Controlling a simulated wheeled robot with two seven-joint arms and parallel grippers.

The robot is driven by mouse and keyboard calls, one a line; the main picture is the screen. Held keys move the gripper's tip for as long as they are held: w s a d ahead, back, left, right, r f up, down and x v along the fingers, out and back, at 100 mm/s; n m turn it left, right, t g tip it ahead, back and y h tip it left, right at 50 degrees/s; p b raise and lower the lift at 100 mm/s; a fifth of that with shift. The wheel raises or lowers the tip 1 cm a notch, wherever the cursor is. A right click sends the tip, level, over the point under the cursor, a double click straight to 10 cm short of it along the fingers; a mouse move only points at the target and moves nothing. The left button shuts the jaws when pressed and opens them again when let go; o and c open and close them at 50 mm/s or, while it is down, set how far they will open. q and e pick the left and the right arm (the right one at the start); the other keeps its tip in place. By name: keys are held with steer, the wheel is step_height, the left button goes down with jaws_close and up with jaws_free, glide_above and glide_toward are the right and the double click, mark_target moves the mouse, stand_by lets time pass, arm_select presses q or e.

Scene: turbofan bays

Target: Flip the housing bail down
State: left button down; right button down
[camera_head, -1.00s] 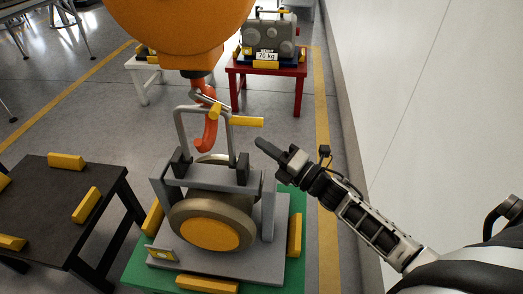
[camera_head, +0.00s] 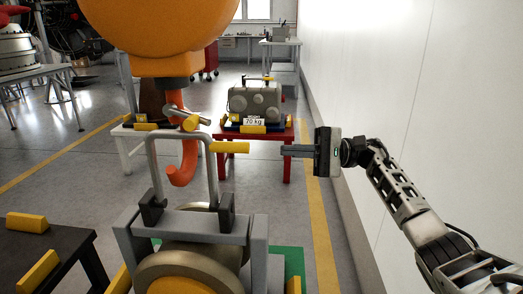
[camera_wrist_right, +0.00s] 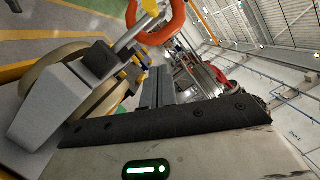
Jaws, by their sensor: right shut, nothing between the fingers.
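The housing (camera_head: 185,222) stands at the bottom centre of the head view, with a round tan ring at its front. Its grey U-shaped bail (camera_head: 152,165) stands upright between two dark pivot blocks, and a yellow grip (camera_head: 230,147) sticks out to the right from its top. An orange hook (camera_head: 183,172) hangs at the bail; I cannot tell whether they touch. My right gripper (camera_head: 284,150) is shut and empty, to the right of the yellow grip and apart from it. In the wrist view its fingers (camera_wrist_right: 157,88) point toward the hook (camera_wrist_right: 160,32). My left gripper is out of view.
The large orange hoist body (camera_head: 160,25) hangs above. A dark table (camera_head: 62,245) with yellow blocks stands at left. A red table (camera_head: 228,150) with a grey 70 kg weight (camera_head: 255,103) stands behind. A white wall (camera_head: 400,80) runs along the right.

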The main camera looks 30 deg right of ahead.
mark_target(248, 149)
steer(key=a+r, duration=0.1)
steer(key=a, duration=0.2)
steer(key=w+a+p, duration=0.1)
steer(key=a, duration=0.3)
steer(key=a+r+p, duration=0.1)
steer(key=a, duration=0.2)
steer(key=shift+w+a+r, duration=0.25)
steer(key=shift+w+r, duration=0.05)
steer(key=shift+w, duration=0.05)
steer(key=shift+s+a+r, duration=0.2)
steer(key=shift+s, duration=0.1)
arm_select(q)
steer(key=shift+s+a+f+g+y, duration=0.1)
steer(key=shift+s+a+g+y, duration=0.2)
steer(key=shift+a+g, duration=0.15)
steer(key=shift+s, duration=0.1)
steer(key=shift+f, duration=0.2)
